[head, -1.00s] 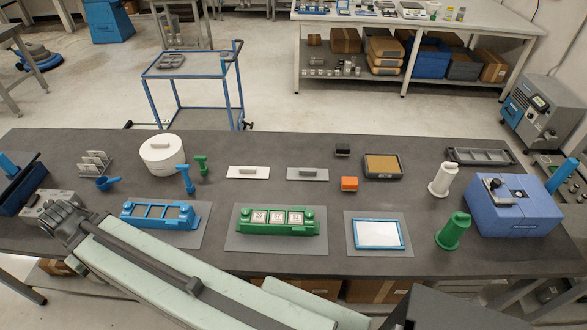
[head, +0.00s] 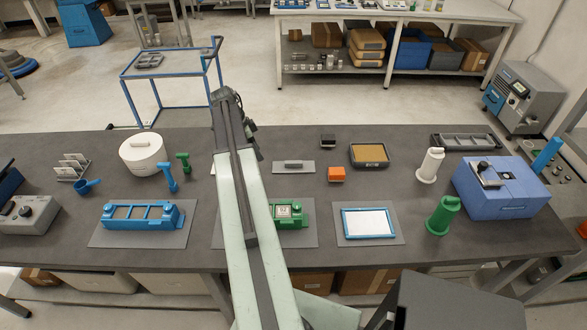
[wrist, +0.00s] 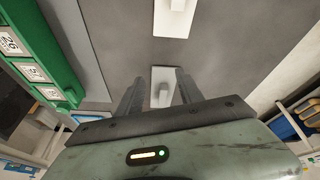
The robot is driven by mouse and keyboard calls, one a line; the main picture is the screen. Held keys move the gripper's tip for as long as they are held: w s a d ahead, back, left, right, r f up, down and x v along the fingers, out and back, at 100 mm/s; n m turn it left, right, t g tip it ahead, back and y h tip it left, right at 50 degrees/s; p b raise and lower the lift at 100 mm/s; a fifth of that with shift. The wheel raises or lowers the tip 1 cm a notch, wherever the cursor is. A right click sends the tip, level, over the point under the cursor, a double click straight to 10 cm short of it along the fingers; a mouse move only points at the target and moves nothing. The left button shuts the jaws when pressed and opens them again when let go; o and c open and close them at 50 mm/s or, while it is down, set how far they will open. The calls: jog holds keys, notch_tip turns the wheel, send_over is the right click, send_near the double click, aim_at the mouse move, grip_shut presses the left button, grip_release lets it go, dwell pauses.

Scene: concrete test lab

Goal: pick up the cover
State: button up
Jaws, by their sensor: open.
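Two flat plates with raised handles lie on the dark bench; I cannot tell which is the cover. The grey plate (head: 293,167) lies flat right of my arm. The white plate (head: 213,169) is almost wholly hidden behind my arm in the head view. In the wrist view the white plate (wrist: 173,16) is at the top, and the light grey plate (wrist: 163,76) with its handle shows between my fingers. My gripper (wrist: 160,76) is open and empty. Its fingers appear above the bench, with no contact visible.
A green rack (wrist: 43,62) with numbered tiles lies on a grey mat near the plates. An orange block (head: 336,174), a black block (head: 328,140) and a brown-topped tray (head: 369,155) stand to the right. A white round tub (head: 143,153) and green and blue handled tools (head: 183,163) are left.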

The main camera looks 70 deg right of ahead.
aim_at(289, 162)
jog(key=s+d+m+b, duration=0.1)
jog(key=s+d, duration=0.1)
jog(key=s+d+f+m, duration=0.1)
jog(key=s, duration=0.2)
jog(key=s+d+f+m+b, duration=0.1)
jog(key=s+d, duration=0.1)
jog(key=s, duration=0.1)
jog(key=shift+d+f+m+g+b, duration=0.2)
jog(key=shift+d+m+g+b, duration=0.1)
jog(key=shift+d, duration=0.05)
jog(key=b+x, duration=0.5)
jog(key=shift+s+a+f, duration=0.15)
jog(key=shift+a+f, duration=0.05)
jog(key=shift+f, duration=0.1)
jog(key=shift+r, duration=0.2)
grip_shut()
